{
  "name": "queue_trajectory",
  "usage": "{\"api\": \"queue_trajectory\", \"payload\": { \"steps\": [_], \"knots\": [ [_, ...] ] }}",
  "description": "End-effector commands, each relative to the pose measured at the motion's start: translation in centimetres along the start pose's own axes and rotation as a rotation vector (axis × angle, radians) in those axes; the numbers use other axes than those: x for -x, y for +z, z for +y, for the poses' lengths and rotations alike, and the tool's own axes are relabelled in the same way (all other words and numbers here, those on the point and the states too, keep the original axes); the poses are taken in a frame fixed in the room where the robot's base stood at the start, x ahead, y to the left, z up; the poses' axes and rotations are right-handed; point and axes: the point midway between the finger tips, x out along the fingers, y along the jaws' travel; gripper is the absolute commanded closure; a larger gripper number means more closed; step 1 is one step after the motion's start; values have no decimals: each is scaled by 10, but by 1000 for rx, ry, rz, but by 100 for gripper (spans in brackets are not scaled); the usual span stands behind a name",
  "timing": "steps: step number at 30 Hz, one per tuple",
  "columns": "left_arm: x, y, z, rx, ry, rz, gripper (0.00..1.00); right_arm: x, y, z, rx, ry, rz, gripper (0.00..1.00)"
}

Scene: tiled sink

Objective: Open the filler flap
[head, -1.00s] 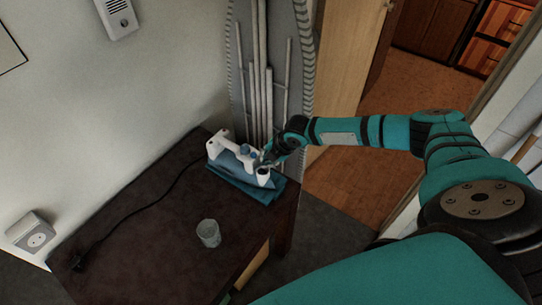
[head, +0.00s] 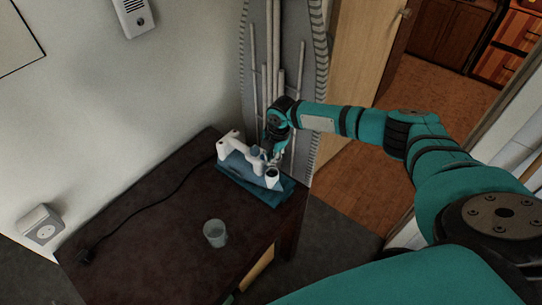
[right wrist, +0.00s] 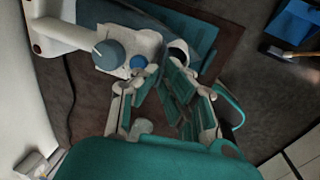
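A white and blue iron (head: 240,160) lies on a folded blue cloth (head: 268,198) on a dark table. Its nose, with a dark round opening, points to the right front in the head view. The nose (right wrist: 178,48) also shows in the right wrist view, beside a blue dial and a small blue button. I cannot make out the flap clearly. My right gripper (head: 273,158) hangs just above and behind the nose. In the right wrist view its fingers (right wrist: 162,76) look partly apart, with nothing held; I cannot tell whether they touch the iron. My left gripper is out of view.
A clear glass (head: 215,233) stands on the table in front of the iron. A black cord (head: 150,203) runs left to a plug. An ironing board (head: 310,70) leans behind the table on the right.

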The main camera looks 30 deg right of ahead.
Motion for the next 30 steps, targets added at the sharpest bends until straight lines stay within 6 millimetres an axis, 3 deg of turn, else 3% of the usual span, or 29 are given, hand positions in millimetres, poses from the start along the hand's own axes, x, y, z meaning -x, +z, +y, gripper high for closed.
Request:
{"api": "queue_trajectory", "payload": {
  "steps": [2,8,17,23,30],
  "knots": [
    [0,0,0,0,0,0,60,-2,-1,-1,1,-2,2,100],
    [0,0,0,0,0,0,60,-1,-1,-1,0,-1,2,73],
    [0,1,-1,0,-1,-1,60,2,0,0,0,1,1,73],
    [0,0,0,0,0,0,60,29,1,0,1,3,-1,73],
    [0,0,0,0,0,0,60,81,0,0,1,2,0,73]
  ]
}}
